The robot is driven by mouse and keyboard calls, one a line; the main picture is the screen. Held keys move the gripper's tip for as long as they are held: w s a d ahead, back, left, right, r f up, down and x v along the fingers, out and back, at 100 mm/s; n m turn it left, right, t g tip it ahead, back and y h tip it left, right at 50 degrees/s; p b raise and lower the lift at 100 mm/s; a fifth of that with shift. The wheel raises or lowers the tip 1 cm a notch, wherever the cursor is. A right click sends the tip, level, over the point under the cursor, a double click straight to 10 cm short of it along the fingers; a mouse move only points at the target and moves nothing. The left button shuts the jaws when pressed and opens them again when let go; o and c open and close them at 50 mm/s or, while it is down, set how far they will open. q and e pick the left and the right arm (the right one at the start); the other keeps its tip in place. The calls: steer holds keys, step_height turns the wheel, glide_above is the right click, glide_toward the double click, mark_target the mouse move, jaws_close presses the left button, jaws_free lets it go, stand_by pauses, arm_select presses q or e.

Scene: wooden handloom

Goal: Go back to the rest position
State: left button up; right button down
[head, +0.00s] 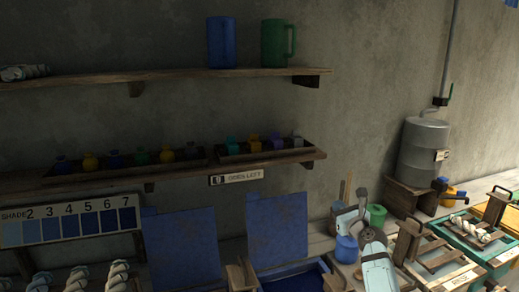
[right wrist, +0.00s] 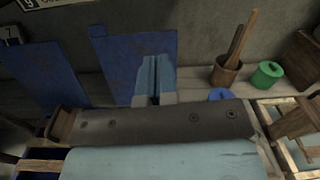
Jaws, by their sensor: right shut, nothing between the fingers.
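My right gripper (head: 348,216) is in the lower right of the head view, raised in front of the bench with its light blue and grey arm below it. In the right wrist view its two light blue fingers (right wrist: 155,78) are together with nothing between them. The gripper touches nothing that I can see. My left gripper is not in view.
A blue pot (head: 346,249), a green pot (head: 377,215) and a wooden cup with sticks (right wrist: 227,72) stand close by the right gripper. Wooden frames (head: 445,262) lie to the right. Two blue panels (head: 277,228) lean behind. A shelf of small bottles (head: 180,178) is above.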

steer(key=s+d+r+n+h, duration=0.1)
steer(key=d+r+n+h, duration=0.2)
steer(key=d+n, duration=0.95)
steer(key=s+d+r+n+h, duration=0.2)
steer(key=d+r+n+h, duration=0.15)
steer(key=d+n, duration=0.9)
steer(key=s+d+r+n+h, duration=0.1)
steer(key=d+r+n+h, duration=0.25)
steer(key=d+n, duration=0.9)
steer(key=s+a+f+g+y, duration=0.15)
steer(key=s+a+f, duration=0.25)
steer(key=a+f, duration=0.45)
steer(key=s+a+f+y, duration=0.2)
steer(key=s+a+f, duration=0.3)
steer(key=f, duration=0.6)
steer(key=s+a+f+g+y, duration=0.1)
steer(key=s+a+f, duration=0.3)
steer(key=a+f, duration=0.4)
steer(key=s+a+f+m+g+y, duration=0.1)
steer(key=s+a+f, duration=0.3)
steer(key=s+a, duration=0.3)
steer(key=s+a+f+m+g+y, duration=0.1)
steer(key=s+a+f, duration=0.3)
steer(key=s, duration=1)
steer(key=s+a+f+m+g+y, duration=0.1)
steer(key=s+a+f, duration=0.3)
steer(key=s+a, duration=0.6)
steer(key=shift+s+f+g+y, duration=0.25)
steer(key=shift+s+g+y, duration=0.1)
steer(key=shift+s+g, duration=0.1)
